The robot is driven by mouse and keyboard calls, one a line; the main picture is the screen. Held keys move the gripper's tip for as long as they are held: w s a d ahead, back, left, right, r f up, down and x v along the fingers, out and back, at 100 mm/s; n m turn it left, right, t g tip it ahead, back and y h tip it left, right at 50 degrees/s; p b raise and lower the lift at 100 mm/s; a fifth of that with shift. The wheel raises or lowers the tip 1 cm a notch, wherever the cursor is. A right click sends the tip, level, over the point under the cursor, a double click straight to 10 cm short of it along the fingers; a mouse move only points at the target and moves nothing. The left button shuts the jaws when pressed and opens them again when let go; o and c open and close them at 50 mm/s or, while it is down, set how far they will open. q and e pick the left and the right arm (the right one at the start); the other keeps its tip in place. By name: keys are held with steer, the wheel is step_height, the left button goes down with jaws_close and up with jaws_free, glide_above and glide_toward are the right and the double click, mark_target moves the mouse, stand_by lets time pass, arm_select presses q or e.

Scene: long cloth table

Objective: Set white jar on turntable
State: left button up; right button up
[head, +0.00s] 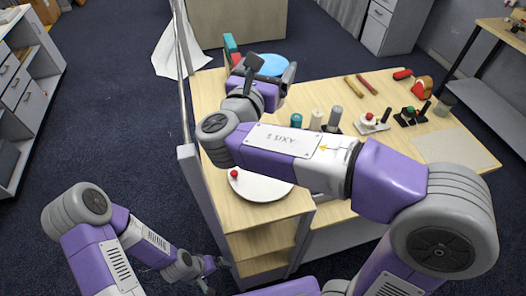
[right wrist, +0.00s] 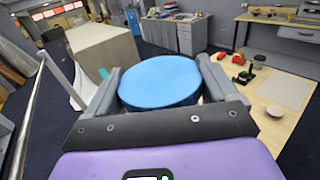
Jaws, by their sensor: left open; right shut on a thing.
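A wide round thing with a blue top (right wrist: 160,80) is between the fingers of my right gripper (right wrist: 158,88). The blue top also shows in the head view (head: 273,64), at the table's far left end. A white round disc (head: 264,189), which looks like the turntable, lies on the near left part of the table, partly under my right arm. A red ball (head: 234,173) shows at its left edge. My left gripper (head: 212,264) is open, low beside the table.
Teal (head: 297,120), cream (head: 317,117) and grey (head: 335,115) cylinders stand mid-table. Two rods (head: 361,83), a red-and-tan item (head: 421,87) and small stands (head: 374,121) lie further right. A pale mat (head: 450,145) covers the right end. A metal post (head: 182,80) rises at the left edge.

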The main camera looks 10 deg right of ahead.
steer(key=f+b, duration=0.1)
steer(key=f, duration=0.8)
steer(key=f+b, duration=0.2)
steer(key=f, duration=0.6)
steer(key=f+b, duration=0.1)
steer(key=f, duration=0.8)
steer(key=shift+s+f+b, duration=0.25)
steer(key=shift+f+b, duration=0.05)
steer(key=shift+b, duration=0.1)
steer(key=shift+f, duration=0.45)
steer(key=shift+c, duration=0.6)
steer(key=o, duration=1)
steer(key=shift+o, duration=0.2)
steer(key=v, duration=0.7)
steer(key=shift+s+a, duration=0.15)
steer(key=shift+s, duration=0.05)
